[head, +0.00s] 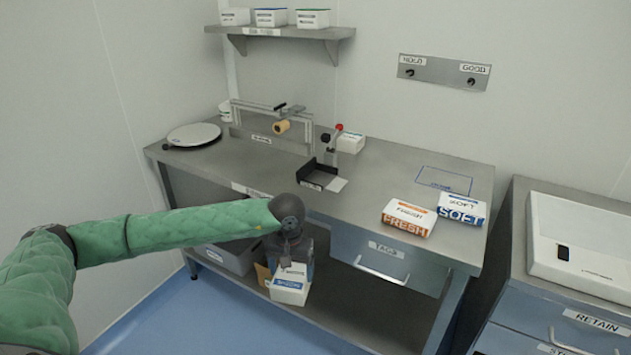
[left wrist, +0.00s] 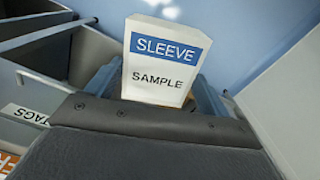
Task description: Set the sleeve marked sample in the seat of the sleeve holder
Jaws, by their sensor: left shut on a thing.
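The sleeve marked sample (left wrist: 158,88) is a white block with a blue SLEEVE band, between the fingers of my left gripper (left wrist: 155,98) in the left wrist view. In the head view my left gripper (head: 292,264) hangs down in front of the bench's near edge, and a white box with blue marking (head: 289,287) shows right at its fingertips. A black open-sided bracket (head: 320,175) with a small front label stands on the bench behind the gripper. It may be the sleeve holder, but its label is too small to read. My right gripper is not in view.
On the bench (head: 390,180) are a round plate (head: 194,135), a rail fixture with a tan roll (head: 281,127), and FRESH (head: 408,216) and SOFT (head: 462,209) boxes. A grey bin (head: 235,259) sits below.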

